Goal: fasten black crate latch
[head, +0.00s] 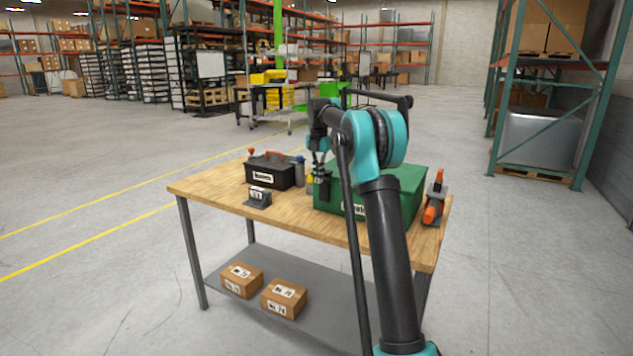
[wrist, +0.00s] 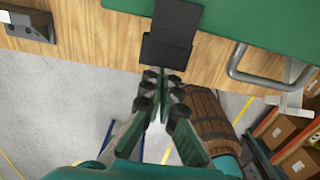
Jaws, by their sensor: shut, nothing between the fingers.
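A green crate (head: 400,180) stands on the wooden workbench (head: 215,188), partly hidden behind my arm. In the wrist view the green lid (wrist: 245,22) fills the top, with a black latch plate (wrist: 172,28) at its near edge. A grey bail handle (wrist: 238,66) is to the right of the latch. My gripper (wrist: 162,88) is shut and empty, just below the latch plate in the picture. I cannot tell whether the fingertips touch it. In the head view my gripper (head: 320,180) is at the crate's front left. The latch is not clear there.
A black toolbox (head: 270,172) and a small labelled block (head: 258,197) are left of the crate. An orange and grey tool (head: 434,202) is at its right. Two cartons (head: 284,297) lie on the lower shelf. A barrel (wrist: 207,115) shows below in the wrist view.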

